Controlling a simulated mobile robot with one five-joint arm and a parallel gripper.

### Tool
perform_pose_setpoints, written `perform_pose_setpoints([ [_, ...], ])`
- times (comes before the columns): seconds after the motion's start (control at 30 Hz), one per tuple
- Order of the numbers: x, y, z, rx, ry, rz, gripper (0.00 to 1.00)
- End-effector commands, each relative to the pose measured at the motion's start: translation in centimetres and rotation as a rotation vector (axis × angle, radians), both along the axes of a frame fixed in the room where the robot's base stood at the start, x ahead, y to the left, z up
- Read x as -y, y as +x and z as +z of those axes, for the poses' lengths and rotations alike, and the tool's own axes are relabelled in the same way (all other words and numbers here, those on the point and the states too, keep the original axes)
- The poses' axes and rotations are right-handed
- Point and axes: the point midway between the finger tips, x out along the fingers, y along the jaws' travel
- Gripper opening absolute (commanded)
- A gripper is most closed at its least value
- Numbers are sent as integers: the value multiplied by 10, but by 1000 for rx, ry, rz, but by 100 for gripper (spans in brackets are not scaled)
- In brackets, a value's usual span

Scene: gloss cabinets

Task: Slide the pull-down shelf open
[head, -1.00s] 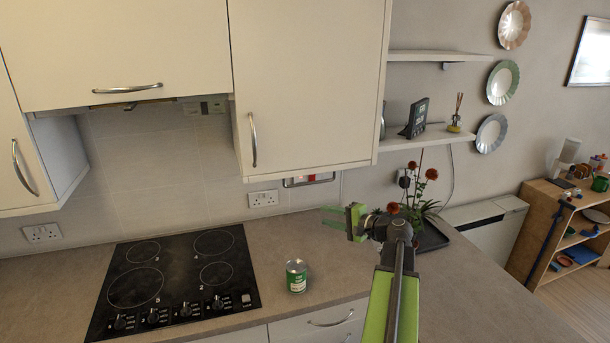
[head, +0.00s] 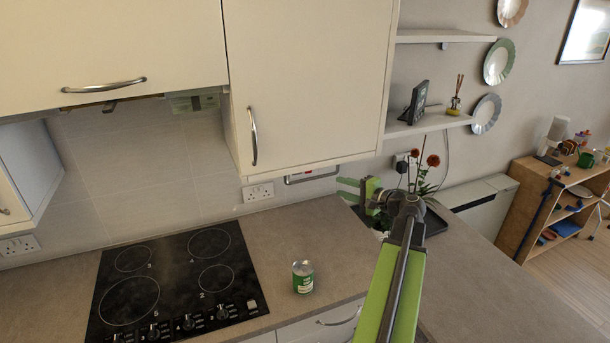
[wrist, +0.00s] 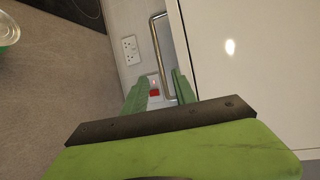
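The pull-down shelf shows as a metal bar handle (head: 312,174) under the wall cabinet, in front of the tiled wall. It also shows in the wrist view as a bent silver bar (wrist: 159,52) beside the white cabinet panel. My gripper (head: 345,189) is open and empty, just right of the bar and below the cabinet in the head view. In the wrist view, the bar's near end appears between the two green fingers of my gripper (wrist: 160,86). I cannot tell how far beyond the fingertips it is. The shelf itself is hidden by the cabinet.
The wall cabinet (head: 309,80) hangs close above my gripper. A green can (head: 303,277) stands on the counter (head: 480,290), right of the black hob (head: 170,287). A potted plant (head: 430,192) is behind my arm. The counter under my gripper is clear.

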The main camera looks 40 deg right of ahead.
Motion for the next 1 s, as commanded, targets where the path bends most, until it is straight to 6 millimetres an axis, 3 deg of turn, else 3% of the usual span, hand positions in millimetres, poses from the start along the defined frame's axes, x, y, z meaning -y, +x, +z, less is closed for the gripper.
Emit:
perform_pose_setpoints([
  [0.17,1,28,-7,0,0,2,33],
  [0.6,1,134,-26,0,1,-1,33],
  [0.8,0,161,-30,0,-1,-3,33],
  [1.0,0,167,-30,0,-1,-5,33],
])
